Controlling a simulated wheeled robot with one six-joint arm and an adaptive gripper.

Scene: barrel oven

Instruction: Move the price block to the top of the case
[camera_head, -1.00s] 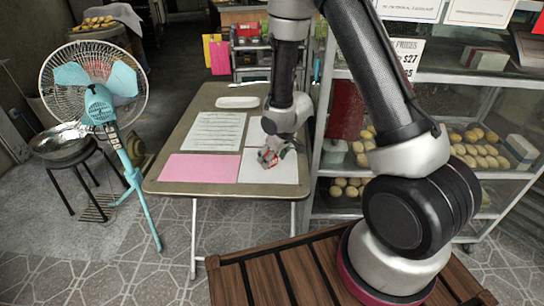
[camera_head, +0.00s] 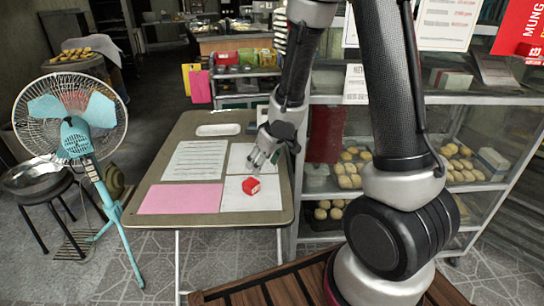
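The price block, a small red block (camera_head: 251,186) with a pale marked face, lies on a white sheet (camera_head: 236,203) on the folding table (camera_head: 205,219). My gripper (camera_head: 263,160) is above and behind the block, apart from it in the picture. Its fingers look spread, with nothing visible between them. The case is a glazed, metal-framed display cabinet (camera_head: 463,98) to the right of the table.
The table also holds a pink sheet (camera_head: 180,199), a printed sheet (camera_head: 201,161) and a white dish (camera_head: 218,129). Printed signs (camera_head: 446,22) stand at the case's upper part. A standing fan (camera_head: 75,137) and a stool with a metal bowl (camera_head: 38,179) are left.

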